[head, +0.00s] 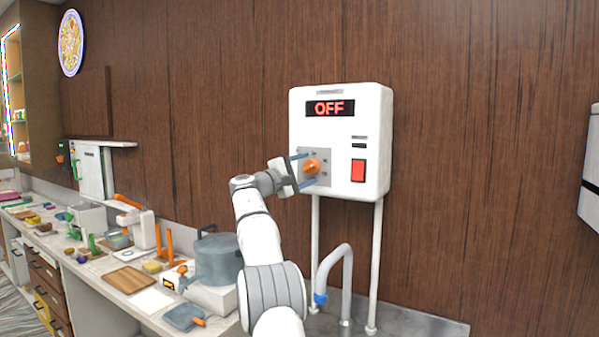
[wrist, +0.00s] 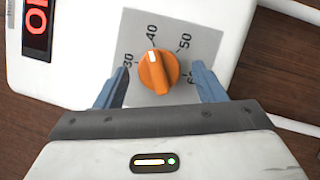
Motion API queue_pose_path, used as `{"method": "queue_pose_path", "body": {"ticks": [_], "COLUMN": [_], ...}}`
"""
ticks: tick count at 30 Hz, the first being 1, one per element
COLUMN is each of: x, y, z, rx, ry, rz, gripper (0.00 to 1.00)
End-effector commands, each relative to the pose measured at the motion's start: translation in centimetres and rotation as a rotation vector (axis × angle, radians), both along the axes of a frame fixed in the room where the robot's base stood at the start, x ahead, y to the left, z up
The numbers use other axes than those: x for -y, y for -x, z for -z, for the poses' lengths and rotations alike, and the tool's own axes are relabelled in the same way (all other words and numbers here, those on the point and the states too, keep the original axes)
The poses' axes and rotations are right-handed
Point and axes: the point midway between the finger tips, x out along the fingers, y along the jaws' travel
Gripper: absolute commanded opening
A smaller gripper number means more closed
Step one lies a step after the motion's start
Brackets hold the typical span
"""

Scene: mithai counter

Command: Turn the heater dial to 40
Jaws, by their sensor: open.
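The heater (head: 340,115) is a white box on the wood wall, with a lit display (head: 330,108) reading OFF and a red switch (head: 358,170). Its orange dial (head: 312,167) sits on a grey plate marked 30, 40, 50 and 60. In the wrist view the dial (wrist: 158,71) has a white mark pointing at or very near 40. My gripper (head: 306,169) is at the plate, with its blue fingers apart on either side of the dial. In the wrist view the fingers (wrist: 159,85) stand clear of the dial, with gaps on both sides.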

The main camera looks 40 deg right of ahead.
Motion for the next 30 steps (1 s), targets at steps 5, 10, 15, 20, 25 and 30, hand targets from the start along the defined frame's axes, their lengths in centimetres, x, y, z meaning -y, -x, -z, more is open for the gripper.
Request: {"method": "queue_pose_path", "body": {"ticks": [5,10,15,20,25,30], "x": [-1.3,-4.2,-6.7,-7.7,-7.8,-7.7], "y": [0.1,0.3,0.5,0.7,0.7,0.7], "z": [0.5,1.1,1.4,1.4,1.3,1.3], "rx": [0.001,0.000,0.000,0.000,0.000,0.000], "ry": [0.000,0.000,0.000,0.001,0.001,0.001], "rz": [-0.001,-0.003,-0.002,0.000,0.000,0.000], "gripper": [0.63,0.63,0.63,0.63,0.63,0.63]}}
